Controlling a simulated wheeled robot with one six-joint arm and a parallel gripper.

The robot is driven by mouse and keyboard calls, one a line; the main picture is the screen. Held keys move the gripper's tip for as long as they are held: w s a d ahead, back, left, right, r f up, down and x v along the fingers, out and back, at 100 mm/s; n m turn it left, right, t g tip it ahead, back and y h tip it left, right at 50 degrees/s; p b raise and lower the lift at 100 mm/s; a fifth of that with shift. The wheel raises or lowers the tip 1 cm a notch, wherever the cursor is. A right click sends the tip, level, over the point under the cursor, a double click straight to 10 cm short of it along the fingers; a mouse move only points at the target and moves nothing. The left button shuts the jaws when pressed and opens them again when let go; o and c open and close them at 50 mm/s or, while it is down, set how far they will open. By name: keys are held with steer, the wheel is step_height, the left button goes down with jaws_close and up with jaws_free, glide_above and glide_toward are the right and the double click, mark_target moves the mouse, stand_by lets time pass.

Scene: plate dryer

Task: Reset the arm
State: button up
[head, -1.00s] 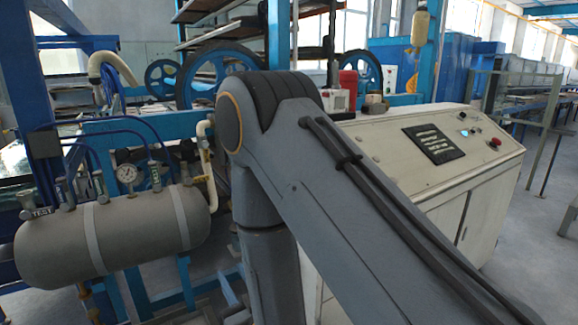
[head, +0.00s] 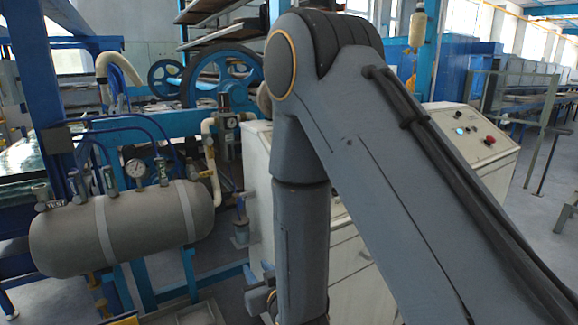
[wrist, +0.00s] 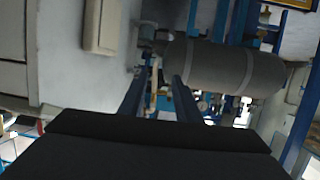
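In the head view my grey arm (head: 350,110) rises in front of me, bends at a high joint and drops straight down left of centre. Its lower end leaves the bottom of the picture, so the gripper is hidden there. In the wrist view a broad black part of my gripper (wrist: 150,150) fills the bottom edge. Nothing held is seen.
A grey tank (head: 125,228) with a gauge (head: 136,168) stands left of my arm; it also shows in the wrist view (wrist: 225,68). A white control cabinet (head: 455,135) stands behind my arm. Blue machine frames fill the back left. Open floor (head: 535,260) lies right.

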steer(key=s+d+m+g+h, duration=0.3)
steer(key=d+g+h, duration=0.25)
steer(key=d, duration=1.05)
steer(key=s+d+r+m+g, duration=0.1)
steer(key=s+d+r+g, duration=0.2)
steer(key=s, duration=0.6)
steer(key=s+d+r+m+g, duration=0.1)
steer(key=s+d+r+g, duration=0.3)
steer(key=s+d, duration=0.4)
steer(key=shift+s+d+g+h+p, duration=0.15)
steer(key=shift+s+g+h+p, duration=0.3)
steer(key=shift+s, duration=0.15)
